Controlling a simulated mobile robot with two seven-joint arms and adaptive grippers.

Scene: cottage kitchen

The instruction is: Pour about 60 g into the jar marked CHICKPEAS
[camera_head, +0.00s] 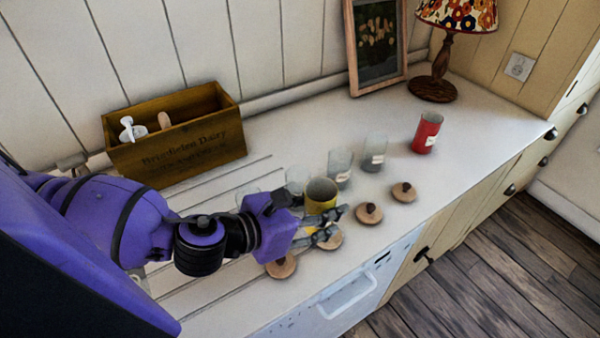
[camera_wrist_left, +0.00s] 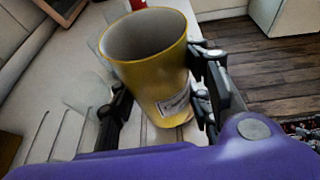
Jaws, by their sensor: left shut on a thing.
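My left gripper (camera_head: 298,220) is shut on a yellow container (camera_head: 321,190) above the worktop. In the left wrist view the yellow container (camera_wrist_left: 150,50) stands nearly upright between the two fingers (camera_wrist_left: 165,100), its open top toward the camera and a pale label low on its side. Clear glass jars (camera_head: 340,166) with small labels stand in a row behind it, and another glass jar (camera_head: 374,152) is farther right. I cannot read which one says CHICKPEAS. Some jars are partly hidden by the container and my arm. My right gripper is not in view.
Wooden lids with dark knobs (camera_head: 368,213) lie along the front of the worktop (camera_head: 290,130). A red canister (camera_head: 427,132) stands at the right. A wooden box (camera_head: 180,140), a picture frame (camera_head: 375,45) and a lamp (camera_head: 433,88) stand along the wall.

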